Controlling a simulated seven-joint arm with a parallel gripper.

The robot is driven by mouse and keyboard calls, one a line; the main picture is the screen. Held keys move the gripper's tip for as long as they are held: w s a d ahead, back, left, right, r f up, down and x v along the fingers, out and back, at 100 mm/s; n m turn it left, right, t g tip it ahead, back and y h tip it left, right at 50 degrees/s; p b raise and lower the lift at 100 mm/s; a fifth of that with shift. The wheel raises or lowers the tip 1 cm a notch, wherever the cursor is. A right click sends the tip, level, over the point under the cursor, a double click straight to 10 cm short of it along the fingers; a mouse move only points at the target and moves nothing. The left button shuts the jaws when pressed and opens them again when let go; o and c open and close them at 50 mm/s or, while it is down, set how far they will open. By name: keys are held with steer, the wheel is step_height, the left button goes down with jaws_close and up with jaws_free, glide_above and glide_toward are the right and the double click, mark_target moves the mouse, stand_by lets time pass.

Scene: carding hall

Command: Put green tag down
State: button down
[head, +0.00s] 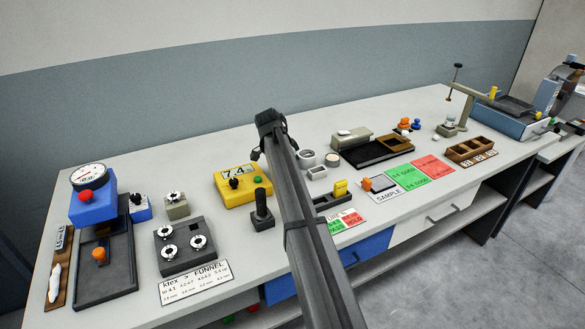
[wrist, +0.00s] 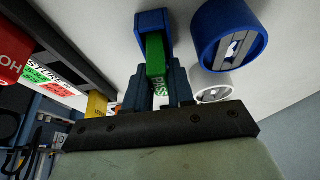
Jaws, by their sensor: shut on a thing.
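In the wrist view my gripper (wrist: 156,76) is shut on a green tag (wrist: 156,55) with white lettering that reads PASS. A blue block (wrist: 151,22) sits at the tag's far end; I cannot tell whether it touches the tag. In the head view my arm hides the gripper and the tag. A dark rack (head: 333,201) stands right of my arm, with a yellow tag (head: 340,188) in it. The rack also shows at the left in the wrist view (wrist: 75,40), with the yellow tag (wrist: 97,103) and a red tag (wrist: 10,62).
A green-and-red card (head: 345,222) lies in front of the rack. A yellow box (head: 240,190) with a display stands left of my arm.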

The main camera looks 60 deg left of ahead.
steer(key=shift+f, duration=0.1)
steer(key=c, duration=1)
jaws_free()
steer(key=v, duration=1.2)
steer(key=shift+s, duration=0.1)
